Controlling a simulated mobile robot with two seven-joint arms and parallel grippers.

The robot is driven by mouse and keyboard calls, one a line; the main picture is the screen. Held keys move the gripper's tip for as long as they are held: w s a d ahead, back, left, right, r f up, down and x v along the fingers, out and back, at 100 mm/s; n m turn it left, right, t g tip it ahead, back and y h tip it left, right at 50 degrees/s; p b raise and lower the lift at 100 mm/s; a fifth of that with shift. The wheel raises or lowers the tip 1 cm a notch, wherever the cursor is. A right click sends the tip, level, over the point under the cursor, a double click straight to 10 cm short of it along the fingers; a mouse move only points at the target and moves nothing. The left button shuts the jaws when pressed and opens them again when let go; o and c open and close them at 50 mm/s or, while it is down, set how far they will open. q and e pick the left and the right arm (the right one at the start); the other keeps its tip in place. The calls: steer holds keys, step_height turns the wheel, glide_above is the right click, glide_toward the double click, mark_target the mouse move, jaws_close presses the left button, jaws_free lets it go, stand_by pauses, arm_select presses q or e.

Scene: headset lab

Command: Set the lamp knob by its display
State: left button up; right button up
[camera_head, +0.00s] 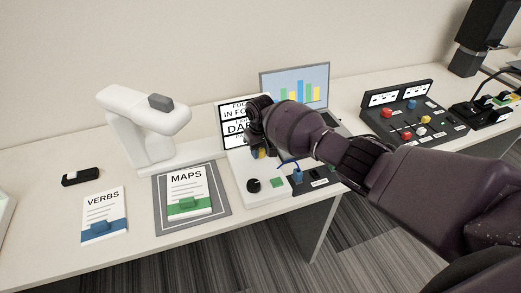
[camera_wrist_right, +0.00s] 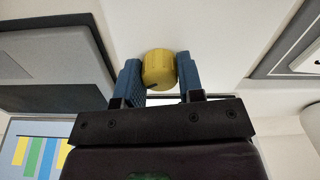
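The white panel (camera_head: 240,172) stands at the middle of the table with a display (camera_head: 232,126) at its back. The display's large text is partly hidden by my right gripper; "IN FO" and "DAR" can be read. A yellow knob (camera_wrist_right: 158,69) sits between the two blue fingers of my right gripper (camera_wrist_right: 160,78), with both fingers against its sides. In the head view the right gripper (camera_head: 258,148) reaches down to the panel and mostly hides the knob. A black knob (camera_head: 253,185) and a green button (camera_head: 277,183) are nearer the front. My left gripper is not in view.
A white arm-shaped device (camera_head: 140,125) stands to the left, behind a MAPS card (camera_head: 187,188) on a grey mat. A VERBS card (camera_head: 104,215) lies further left. A laptop (camera_head: 300,85) is behind, and a button console (camera_head: 412,112) stands to the right.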

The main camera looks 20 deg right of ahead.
mark_target(260, 150)
steer(key=o, duration=0.4)
steer(key=shift+r, duration=0.2)
step_height(260, 150, up, 10)
steer(key=shift+r+p, duration=0.2)
steer(key=shift+p, duration=1.05)
